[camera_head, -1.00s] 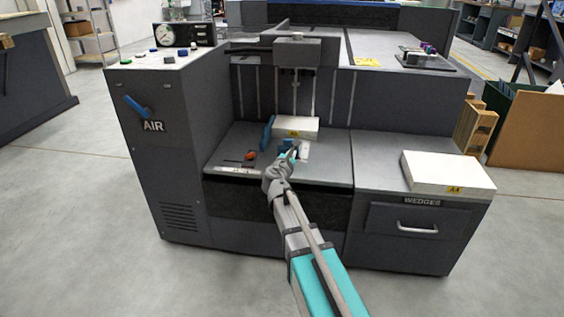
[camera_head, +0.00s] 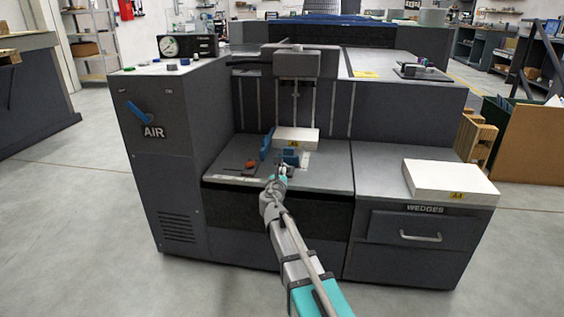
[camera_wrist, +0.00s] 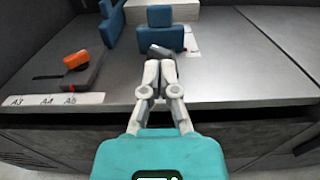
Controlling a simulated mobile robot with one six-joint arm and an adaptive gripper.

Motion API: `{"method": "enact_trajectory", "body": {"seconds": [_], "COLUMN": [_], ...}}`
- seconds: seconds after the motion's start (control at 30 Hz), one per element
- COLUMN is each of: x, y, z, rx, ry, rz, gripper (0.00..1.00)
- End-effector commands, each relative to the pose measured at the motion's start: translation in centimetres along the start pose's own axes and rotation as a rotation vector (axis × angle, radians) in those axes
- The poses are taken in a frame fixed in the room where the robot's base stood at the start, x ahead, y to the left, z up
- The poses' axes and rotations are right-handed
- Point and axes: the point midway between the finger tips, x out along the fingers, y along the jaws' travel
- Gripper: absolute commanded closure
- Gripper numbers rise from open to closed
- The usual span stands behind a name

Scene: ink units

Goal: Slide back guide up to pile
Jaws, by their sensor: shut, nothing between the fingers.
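The white paper pile (camera_head: 296,138) lies on the grey feed table (camera_head: 330,175) against the machine's upright back. The blue back guide (camera_head: 290,158) stands in front of it; in the wrist view the guide (camera_wrist: 160,38) overlaps the pile's (camera_wrist: 188,12) near face, so any gap between them is hidden. A small grey metal part (camera_wrist: 160,51) sits at the guide's near foot. My gripper (camera_wrist: 160,62) is shut and empty, its fingertips just on the near side of that part; contact is unclear. It also shows in the head view (camera_head: 282,171).
A blue side guide (camera_head: 266,145) stands left of the pile. An orange knob (camera_head: 251,163) sits on a dark slider, near a size strip marked A3, A4, A5 (camera_wrist: 55,99). Another white A4 stack (camera_head: 450,179) lies on the wedges cabinet at right. The table's right part is bare.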

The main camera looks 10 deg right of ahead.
Motion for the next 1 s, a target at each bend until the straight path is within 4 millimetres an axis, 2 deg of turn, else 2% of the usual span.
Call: {"method": "enact_trajectory", "body": {"seconds": [0.27, 0.8, 1.0], "x": [2.1, 10.1, 12.4], "y": [0.2, 0.4, 0.4], "z": [0.0, 0.0, 0.0], "rx": [0.001, 0.001, 0.001], "ry": [0.000, 0.000, 0.000], "rz": [0.001, 0.002, 0.003], "gripper": [1.00, 1.00, 1.00]}}
